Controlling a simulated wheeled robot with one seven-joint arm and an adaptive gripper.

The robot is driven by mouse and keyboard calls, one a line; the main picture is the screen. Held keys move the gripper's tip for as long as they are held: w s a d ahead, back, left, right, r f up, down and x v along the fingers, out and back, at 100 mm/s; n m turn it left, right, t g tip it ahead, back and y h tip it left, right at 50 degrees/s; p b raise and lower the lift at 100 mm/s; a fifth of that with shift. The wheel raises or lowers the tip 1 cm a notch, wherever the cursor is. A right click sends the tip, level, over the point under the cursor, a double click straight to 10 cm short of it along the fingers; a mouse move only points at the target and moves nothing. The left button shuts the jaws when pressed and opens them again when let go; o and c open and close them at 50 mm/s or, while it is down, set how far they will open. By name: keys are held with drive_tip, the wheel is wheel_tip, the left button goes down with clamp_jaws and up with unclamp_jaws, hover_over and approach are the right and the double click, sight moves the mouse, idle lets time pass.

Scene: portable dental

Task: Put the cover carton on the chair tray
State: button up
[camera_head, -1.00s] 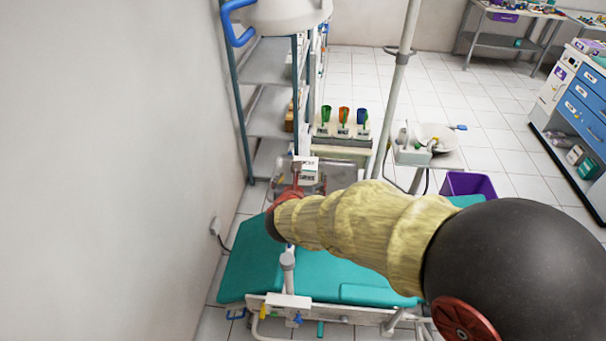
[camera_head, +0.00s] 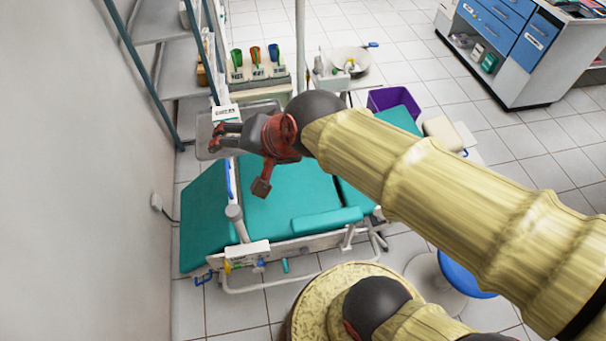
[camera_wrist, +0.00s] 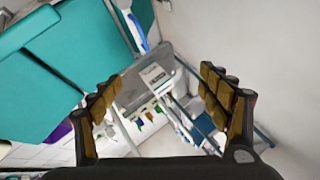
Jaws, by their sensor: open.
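The cover carton, a small white box with dark print (camera_head: 226,114), sits on the grey see-through chair tray (camera_head: 204,151), toward its far side. In the wrist view the carton (camera_wrist: 153,74) lies on the tray (camera_wrist: 131,95), between my fingers in the picture but beyond them. My gripper (camera_head: 218,136) is open and empty, above the tray on the near side of the carton. In the wrist view both fingers of my gripper (camera_wrist: 160,79) are spread wide, with a clear gap to the carton. My gripper hides part of the tray in the head view.
The teal dental chair (camera_head: 290,195) lies below my arm. A rack with coloured scoop-like items (camera_head: 255,68) stands behind the tray. A shelf unit (camera_head: 165,30) and the wall are at left. A purple bin (camera_head: 393,99) and open tiled floor are at right.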

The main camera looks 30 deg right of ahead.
drive_tip(key=s+d+f+n+g+h, duration=0.1)
drive_tip(key=s+d+n+g+h, duration=0.1)
drive_tip(key=s+d+n, duration=0.5)
drive_tip(key=s, duration=0.3)
drive_tip(key=shift+s+d+f+n+h, duration=0.2)
drive_tip(key=shift+s+d+n+h, duration=0.1)
drive_tip(key=shift+s, duration=0.1)
drive_tip(key=shift+a, duration=0.15)
drive_tip(key=shift+c, duration=1.1)
